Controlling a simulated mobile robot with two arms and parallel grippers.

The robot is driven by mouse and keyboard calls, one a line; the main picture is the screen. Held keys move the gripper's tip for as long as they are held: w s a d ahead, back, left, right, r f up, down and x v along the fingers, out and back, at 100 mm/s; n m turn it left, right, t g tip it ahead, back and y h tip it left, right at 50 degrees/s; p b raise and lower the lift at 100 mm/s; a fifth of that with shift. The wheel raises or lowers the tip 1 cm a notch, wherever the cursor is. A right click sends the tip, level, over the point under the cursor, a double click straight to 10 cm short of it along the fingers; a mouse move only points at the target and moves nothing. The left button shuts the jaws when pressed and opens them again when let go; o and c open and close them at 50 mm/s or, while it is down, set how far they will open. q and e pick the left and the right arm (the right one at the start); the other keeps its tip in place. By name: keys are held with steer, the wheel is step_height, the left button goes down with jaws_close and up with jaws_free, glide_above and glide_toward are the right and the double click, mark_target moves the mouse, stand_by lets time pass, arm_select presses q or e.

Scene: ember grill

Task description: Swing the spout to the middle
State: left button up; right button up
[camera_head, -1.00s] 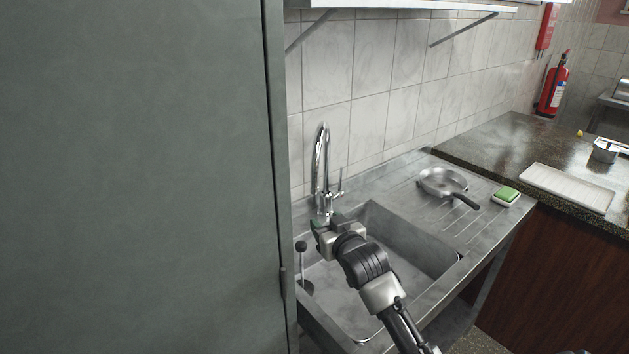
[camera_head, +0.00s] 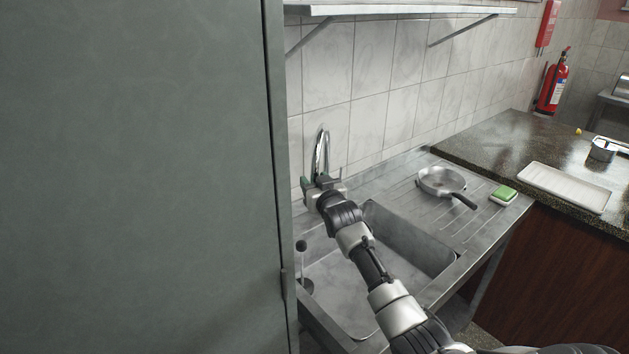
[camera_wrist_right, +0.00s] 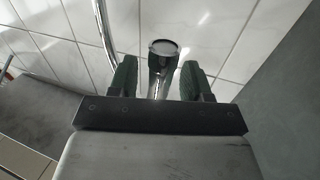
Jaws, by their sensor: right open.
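The chrome tap with its tall curved spout (camera_head: 320,155) stands at the back of the sink, by the tiled wall. My right gripper (camera_head: 321,182) is raised in front of the tap and hides its lower part. In the right wrist view the jaws of my right gripper (camera_wrist_right: 160,80) are open. A round-ended chrome piece (camera_wrist_right: 163,60), which looks like the spout's end, shows between the two dark fingers, with gaps on both sides. A thin curved chrome tube (camera_wrist_right: 104,30) rises left of it. I cannot tell whether the fingers touch the spout. My left gripper is out of view.
The sink basin (camera_head: 345,290) lies under my right arm. A tall grey-green cabinet (camera_head: 140,180) closes off the left. A frying pan (camera_head: 440,181) and a green sponge (camera_head: 504,192) sit on the drainboard. A shelf (camera_head: 400,10) hangs above.

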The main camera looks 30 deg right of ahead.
steer(key=shift+w, duration=0.1)
jaws_close()
